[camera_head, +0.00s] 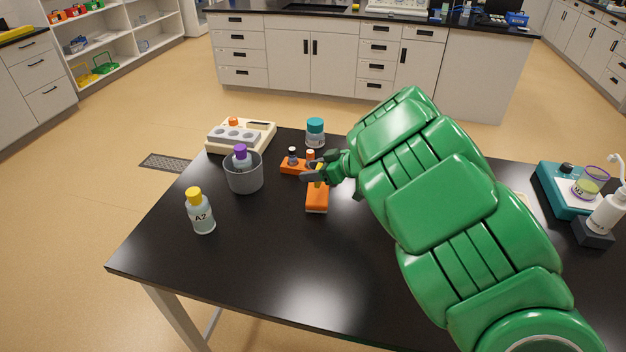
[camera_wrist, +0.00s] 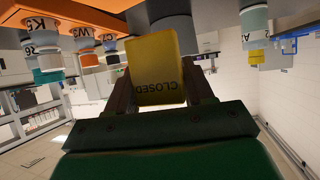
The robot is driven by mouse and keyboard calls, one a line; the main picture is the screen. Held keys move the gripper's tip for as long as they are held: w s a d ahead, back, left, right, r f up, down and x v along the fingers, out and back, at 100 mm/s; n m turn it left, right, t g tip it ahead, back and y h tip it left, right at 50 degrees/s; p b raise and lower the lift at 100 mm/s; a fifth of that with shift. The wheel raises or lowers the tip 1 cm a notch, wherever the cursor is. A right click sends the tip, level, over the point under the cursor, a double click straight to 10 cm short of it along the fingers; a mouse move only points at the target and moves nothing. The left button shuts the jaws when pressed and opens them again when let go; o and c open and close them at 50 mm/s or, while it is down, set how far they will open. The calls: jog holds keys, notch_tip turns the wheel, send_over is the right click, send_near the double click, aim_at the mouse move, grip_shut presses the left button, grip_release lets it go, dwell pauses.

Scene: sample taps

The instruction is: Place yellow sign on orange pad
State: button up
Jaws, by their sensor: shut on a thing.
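My gripper (camera_head: 314,174) is shut on the yellow sign, which reads CLOSED in the wrist view (camera_wrist: 156,68). In the head view only a small yellow part of the sign (camera_head: 318,187) shows below the fingers. The orange pad (camera_head: 317,204) lies on the black table, just below and in front of the gripper. The sign appears over the pad's far end; I cannot tell whether they touch.
An orange holder with small bottles (camera_head: 291,167) stands just behind the pad. A grey beaker with a purple-capped bottle (camera_head: 245,180), a yellow-capped bottle (camera_head: 202,216), a teal-capped jar (camera_head: 315,134) and a cream device (camera_head: 241,136) are nearby.

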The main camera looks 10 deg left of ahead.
jog(key=shift+w+a+f, duration=0.25)
jog(key=shift+w+f, duration=0.15)
jog(key=shift+f, duration=1.75)
jog(key=o, duration=1)
jog(key=shift+r, duration=0.1)
jog(key=v, duration=1.2)
